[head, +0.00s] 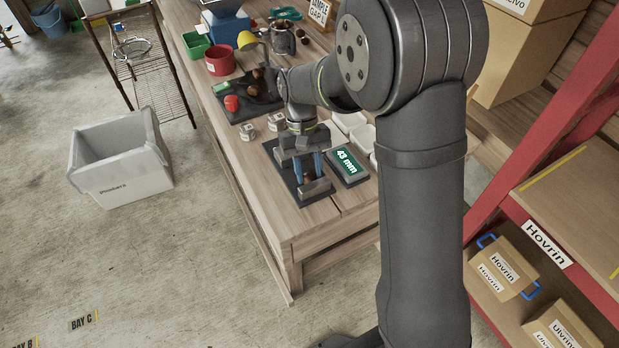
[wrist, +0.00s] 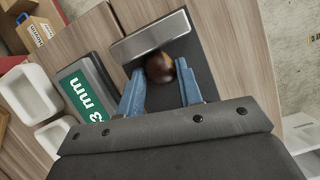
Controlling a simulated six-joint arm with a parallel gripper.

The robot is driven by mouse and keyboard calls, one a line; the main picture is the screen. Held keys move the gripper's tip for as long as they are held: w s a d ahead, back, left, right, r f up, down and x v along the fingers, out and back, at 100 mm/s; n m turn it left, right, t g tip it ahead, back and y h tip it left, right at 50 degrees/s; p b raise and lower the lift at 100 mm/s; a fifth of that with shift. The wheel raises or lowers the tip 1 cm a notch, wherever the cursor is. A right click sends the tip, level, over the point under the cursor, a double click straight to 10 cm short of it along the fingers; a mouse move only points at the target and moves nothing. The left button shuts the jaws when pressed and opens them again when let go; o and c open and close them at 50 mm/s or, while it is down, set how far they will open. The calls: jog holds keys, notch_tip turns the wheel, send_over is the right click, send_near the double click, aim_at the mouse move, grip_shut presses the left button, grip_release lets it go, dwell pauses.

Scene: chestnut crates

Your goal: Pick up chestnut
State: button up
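The chestnut (wrist: 160,67) is round and dark brown with a lighter tan patch. It is on the dark plate of the measuring gauge (wrist: 171,92), close to the gauge's grey metal block (wrist: 150,38). In the head view, the chestnut is mostly hidden by my gripper (head: 315,176), which points down over the gauge. My gripper (wrist: 160,68) has its blue fingers on either side of the chestnut in the wrist view. The fingertips are very close to its sides; whether they press on it I cannot tell.
A display box (head: 347,164) reading "43 mm" stands right beside the gauge. White trays (head: 362,137) lie behind it. Small marked blocks (head: 276,122) and a dark tray (head: 250,105) with a red item (head: 231,103) and chestnuts lie farther back. The bench's front edge is near the gauge.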

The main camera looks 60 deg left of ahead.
jog(key=shift+c, duration=0.4)
jog(key=shift+r, duration=0.55)
jog(key=r, duration=0.3)
jog(key=shift+w+d+r, duration=0.3)
jog(key=shift+w+r, duration=0.05)
jog(key=shift+w, duration=0.05)
jog(key=w+d+r, duration=0.6)
jog(key=w, duration=0.1)
jog(key=w+m+g+y, duration=0.4)
jog(key=w+m+y, duration=0.1)
jog(key=w+m, duration=1.45)
jog(key=shift+m, duration=0.55)
jog(key=s+a+f, duration=0.2)
jog(key=a, duration=0.1)
jog(key=s+a+f, duration=0.2)
jog(key=a, duration=0.1)
jog(key=s+a+f, duration=0.2)
jog(key=a+f, duration=0.1)
jog(key=a, duration=0.1)
jog(key=shift+f, duration=0.1)
jog(key=shift+t, duration=0.3)
jog(key=shift+f, duration=2)
jog(key=shift+f, duration=0.1)
